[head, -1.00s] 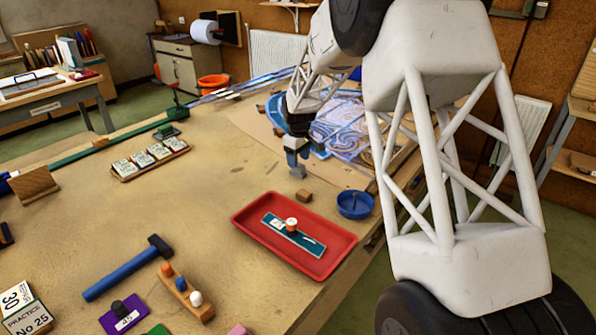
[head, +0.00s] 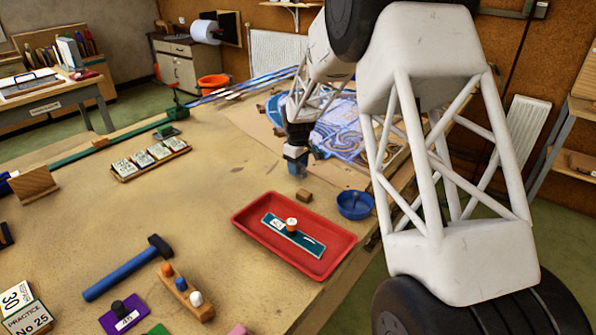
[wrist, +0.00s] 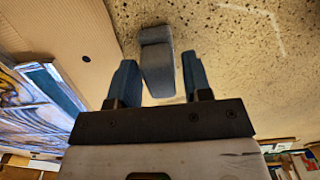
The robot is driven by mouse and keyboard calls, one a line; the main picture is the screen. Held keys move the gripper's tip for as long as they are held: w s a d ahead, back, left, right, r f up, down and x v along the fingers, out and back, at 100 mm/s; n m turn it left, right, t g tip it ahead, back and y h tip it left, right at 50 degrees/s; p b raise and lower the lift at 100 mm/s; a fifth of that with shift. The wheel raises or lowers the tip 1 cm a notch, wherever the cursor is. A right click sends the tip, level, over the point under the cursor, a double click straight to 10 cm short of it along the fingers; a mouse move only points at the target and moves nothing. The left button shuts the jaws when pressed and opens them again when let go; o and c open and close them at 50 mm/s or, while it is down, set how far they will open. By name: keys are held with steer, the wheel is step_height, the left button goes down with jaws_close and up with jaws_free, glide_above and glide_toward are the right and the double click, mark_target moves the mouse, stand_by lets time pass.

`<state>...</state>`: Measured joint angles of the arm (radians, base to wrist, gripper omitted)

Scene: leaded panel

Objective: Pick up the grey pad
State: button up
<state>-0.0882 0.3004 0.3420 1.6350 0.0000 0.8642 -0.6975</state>
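The grey pad (wrist: 157,62) is a narrow grey block in the wrist view, lying on the speckled bench top close to the edge of a tan board. My gripper (wrist: 160,80) is open, with one blue finger on each side of the pad's near part. A gap shows between the pad and each finger. In the head view my gripper (head: 297,164) is low over the bench, behind a small wooden block; the pad is hard to tell apart from the fingers there.
A red tray (head: 337,268) holding a teal piece with a knob stands in front of my gripper. A blue bowl (head: 355,204) is to the right of the small wooden block (head: 304,196). The patterned leaded panel (head: 342,135) lies behind.

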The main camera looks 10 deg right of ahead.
jaws_close()
steer(key=shift+r, duration=0.8)
step_height(320, 180, up, 2)
steer(key=shift+r, duration=0.1)
steer(key=s, duration=0.5)
steer(key=s+d, duration=0.1)
steer(key=s, duration=0.4)
steer(key=s+r, duration=0.1)
steer(key=s, duration=0.5)
steer(key=shift+d+r, duration=0.1)
steer(key=shift+d, duration=0.1)
